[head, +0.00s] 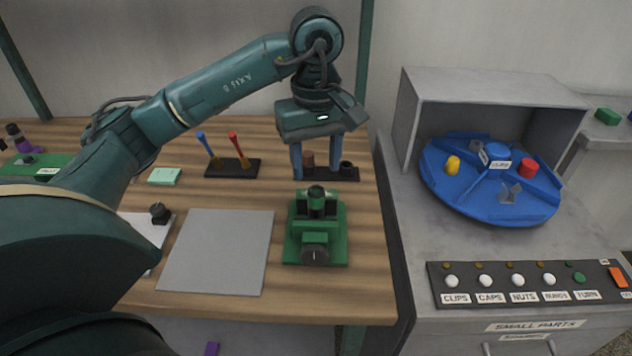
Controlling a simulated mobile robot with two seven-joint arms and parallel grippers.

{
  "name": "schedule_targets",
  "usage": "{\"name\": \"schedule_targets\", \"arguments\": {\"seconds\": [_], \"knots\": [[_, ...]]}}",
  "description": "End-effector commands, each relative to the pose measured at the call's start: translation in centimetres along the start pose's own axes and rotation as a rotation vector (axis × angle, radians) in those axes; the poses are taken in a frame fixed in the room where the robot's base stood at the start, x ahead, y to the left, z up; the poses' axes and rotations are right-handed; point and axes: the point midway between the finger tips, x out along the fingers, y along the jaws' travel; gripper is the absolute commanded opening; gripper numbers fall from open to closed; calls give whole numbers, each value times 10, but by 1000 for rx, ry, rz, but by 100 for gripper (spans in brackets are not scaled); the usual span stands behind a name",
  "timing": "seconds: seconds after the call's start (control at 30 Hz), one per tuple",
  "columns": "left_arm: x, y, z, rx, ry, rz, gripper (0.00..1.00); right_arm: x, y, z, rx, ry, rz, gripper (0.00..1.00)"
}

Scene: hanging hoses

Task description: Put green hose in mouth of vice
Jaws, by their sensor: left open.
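The green vice (294,252) stands on the wooden bench, right of a grey mat, with two dark upright jaws at its top. I cannot tell how wide its mouth is. I see no green hose in this view. My left gripper (317,172) points down with its two blue-grey fingers apart. It shows just above the vice in the picture, in front of a dark stand (346,177) with short brown and black pegs. Nothing shows clearly held between the fingers. My right gripper is not in view.
The grey mat (218,250) is bare. A dark rack (232,169) holds blue-handled and red-handled tools, with a green pad (164,176) to its left. At right, a blue turntable (455,195) sits in a grey housing behind a button panel (520,283).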

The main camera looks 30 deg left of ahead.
Motion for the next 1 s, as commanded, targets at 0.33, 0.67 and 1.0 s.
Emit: {"name": "schedule_targets", "arguments": {"seconds": [0.33,0.67,1.0], "knots": [[-50,0,0,-1,1,1,47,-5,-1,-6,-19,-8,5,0],[-52,0,0,-1,-1,0,47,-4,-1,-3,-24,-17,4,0],[-51,0,0,0,0,0,47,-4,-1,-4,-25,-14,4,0]]}}
